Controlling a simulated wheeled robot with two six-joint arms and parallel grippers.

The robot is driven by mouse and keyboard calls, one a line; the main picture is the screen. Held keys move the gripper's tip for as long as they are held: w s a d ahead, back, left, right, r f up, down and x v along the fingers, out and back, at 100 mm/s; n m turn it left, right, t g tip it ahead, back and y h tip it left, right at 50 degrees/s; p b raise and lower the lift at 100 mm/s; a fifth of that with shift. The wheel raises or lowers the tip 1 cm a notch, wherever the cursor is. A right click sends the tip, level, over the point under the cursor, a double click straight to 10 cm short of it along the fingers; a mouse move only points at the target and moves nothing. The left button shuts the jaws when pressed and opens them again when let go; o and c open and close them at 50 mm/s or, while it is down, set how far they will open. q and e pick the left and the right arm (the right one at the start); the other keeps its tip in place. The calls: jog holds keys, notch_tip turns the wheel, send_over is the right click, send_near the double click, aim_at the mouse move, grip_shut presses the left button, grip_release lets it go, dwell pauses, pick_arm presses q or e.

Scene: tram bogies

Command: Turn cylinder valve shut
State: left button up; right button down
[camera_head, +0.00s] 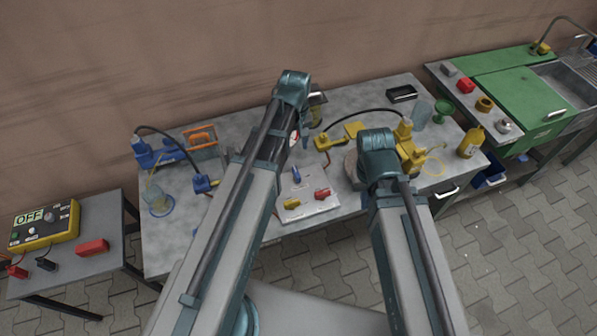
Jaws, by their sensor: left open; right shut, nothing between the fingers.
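I cannot make out a cylinder valve for certain. A round gauge face (294,138) shows at the edge of my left arm, and what it sits on is mostly hidden. Just right of that arm's top joint stands a small grey and olive upright thing (317,108), partly covered. My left arm reaches over the middle of the grey table (240,131), and its gripper is hidden behind the arm. My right arm comes up to the table's front right, and its gripper is hidden too.
Yellow fittings (405,132) with a black hose stand at right, blue fittings (168,155) at left. A board with small coloured handles (322,193) lies between my arms. A yellow bottle (470,142) stands near the right edge. A yellow OFF box (45,224) is on the left side table.

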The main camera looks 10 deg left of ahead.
aim_at(296, 172)
pick_arm(q)
notch_tip(296, 172, down, 14)
jog(key=b, duration=1.3)
jog(key=shift+r, duration=0.25)
grip_shut()
